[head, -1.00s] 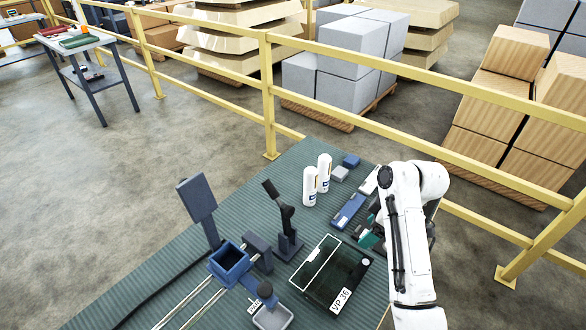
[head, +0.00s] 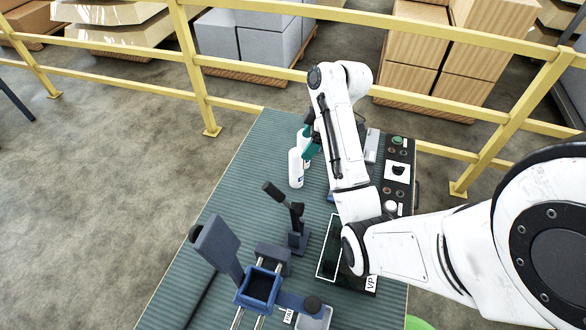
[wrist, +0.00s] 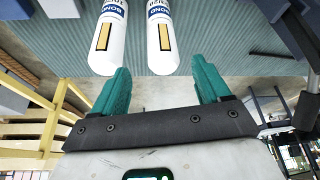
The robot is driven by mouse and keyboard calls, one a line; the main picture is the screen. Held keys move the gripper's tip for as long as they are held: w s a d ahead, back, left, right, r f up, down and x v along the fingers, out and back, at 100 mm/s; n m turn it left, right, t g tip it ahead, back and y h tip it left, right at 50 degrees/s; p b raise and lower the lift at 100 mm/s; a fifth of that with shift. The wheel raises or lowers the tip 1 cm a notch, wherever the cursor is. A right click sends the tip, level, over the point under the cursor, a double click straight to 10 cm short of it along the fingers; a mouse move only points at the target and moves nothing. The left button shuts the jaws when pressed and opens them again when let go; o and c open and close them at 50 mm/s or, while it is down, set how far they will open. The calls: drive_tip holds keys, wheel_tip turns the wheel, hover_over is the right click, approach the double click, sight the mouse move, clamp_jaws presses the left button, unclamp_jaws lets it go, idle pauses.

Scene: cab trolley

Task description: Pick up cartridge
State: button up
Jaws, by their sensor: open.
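Two white cartridges with blue "BOND" lettering stand upright side by side on the ribbed mat. In the head view the nearer cartridge (head: 295,170) shows well; the other cartridge (head: 302,135) is partly hidden by my gripper (head: 311,144). In the wrist view, my gripper (wrist: 161,68) has its two teal fingers apart with nothing between them. The right cartridge (wrist: 163,45) lies ahead of the gap between the fingers. The left cartridge (wrist: 106,45) lies ahead of the left finger and a little outside it. I cannot tell whether either finger touches a cartridge.
A black lever (head: 296,215) and a blue fixture with a square cup (head: 260,286) stand on the mat at front. A dark box (head: 329,250) is partly under my arm. A control panel (head: 397,170) stands at right. Yellow rails (head: 237,71) run behind.

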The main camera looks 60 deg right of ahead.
sight(296, 161)
drive_tip(key=b+x, duration=0.1)
drive_tip(key=x, duration=0.2)
drive_tip(key=shift+w+f, duration=0.15)
drive_tip(key=shift+f, duration=0.2)
drive_tip(key=shift+p+x, duration=0.65)
drive_tip(key=shift+x, duration=2.15)
drive_tip(key=shift+a, duration=0.2)
drive_tip(key=c, duration=1.3)
